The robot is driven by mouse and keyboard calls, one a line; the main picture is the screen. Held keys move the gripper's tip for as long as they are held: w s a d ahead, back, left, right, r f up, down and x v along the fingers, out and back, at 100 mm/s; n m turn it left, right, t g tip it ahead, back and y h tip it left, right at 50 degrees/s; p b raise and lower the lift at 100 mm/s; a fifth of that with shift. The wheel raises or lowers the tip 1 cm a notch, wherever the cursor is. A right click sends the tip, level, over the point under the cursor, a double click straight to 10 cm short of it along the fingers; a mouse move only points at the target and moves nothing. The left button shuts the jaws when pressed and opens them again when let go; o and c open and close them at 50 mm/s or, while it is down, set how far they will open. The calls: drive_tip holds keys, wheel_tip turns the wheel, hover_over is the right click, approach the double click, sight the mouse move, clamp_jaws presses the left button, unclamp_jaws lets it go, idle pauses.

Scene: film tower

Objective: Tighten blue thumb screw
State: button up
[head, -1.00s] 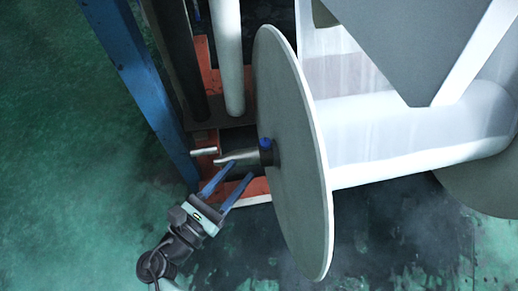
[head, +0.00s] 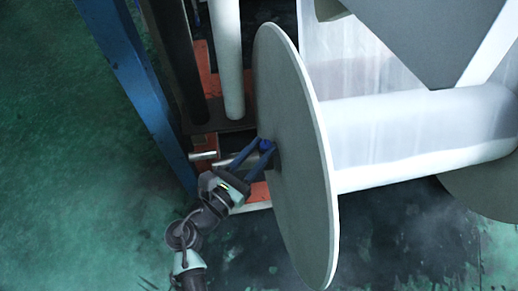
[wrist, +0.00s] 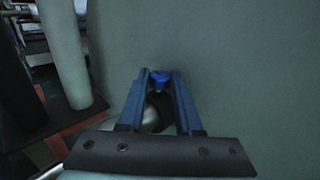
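The blue thumb screw (head: 266,144) sits on the dark collar (head: 276,156) at the hub of the large grey disc (head: 297,190). In the wrist view the screw (wrist: 161,76) shows between the tips of my gripper's two blue fingers (wrist: 161,74). My gripper (head: 260,149) is open in front of the disc, one finger on each side of the screw. A narrow gap seems to show between the screw and the fingers; I cannot tell whether either touches it. The metal shaft (head: 225,162) is partly hidden behind my gripper.
The white film roll (head: 420,130) extends right from the disc. Green floor (head: 70,200) at the left is clear.

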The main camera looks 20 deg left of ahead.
clamp_jaws()
drive_tip(key=shift+a+h, duration=0.1)
drive_tip(key=shift+h, duration=0.2)
drive_tip(key=shift+w+a+r+m+g+h+p, duration=0.1)
drive_tip(key=shift+m+g+h+p, duration=0.1)
drive_tip(key=shift+m+h, duration=0.25)
drive_tip(key=shift+a+m+g+h+p, duration=0.1)
drive_tip(key=shift+m+g+h+p, duration=0.1)
drive_tip(key=shift+m+h, duration=0.25)
drive_tip(key=shift+m+g+h, duration=0.5)
drive_tip(key=shift+m+h, duration=0.1)
drive_tip(key=shift+h, duration=0.4)
drive_tip(key=o, duration=0.5)
unclamp_jaws()
